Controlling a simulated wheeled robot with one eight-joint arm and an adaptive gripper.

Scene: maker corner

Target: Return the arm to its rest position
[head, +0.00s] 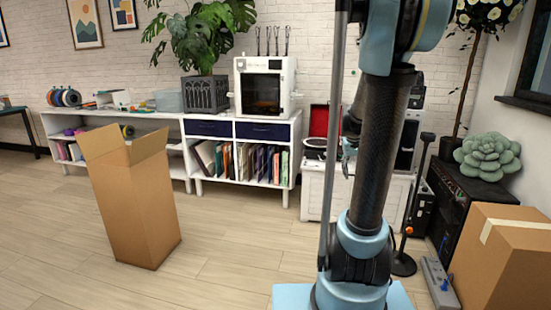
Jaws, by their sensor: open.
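My arm rises from its light-blue base at the lower right of the head view, with a dark upright link and a light-blue joint at the top edge. My gripper (348,160) shows only in part, just left of the dark link and partly hidden behind it. It hangs in front of the white cabinet area, with its fingers pointing down. I see nothing held in it.
A tall open cardboard box (140,210) stands on the floor at left. A white shelf (240,130) with a 3D printer (265,87) runs along the wall. A taped carton (505,260) and a power strip (438,283) are at right. The middle floor is clear.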

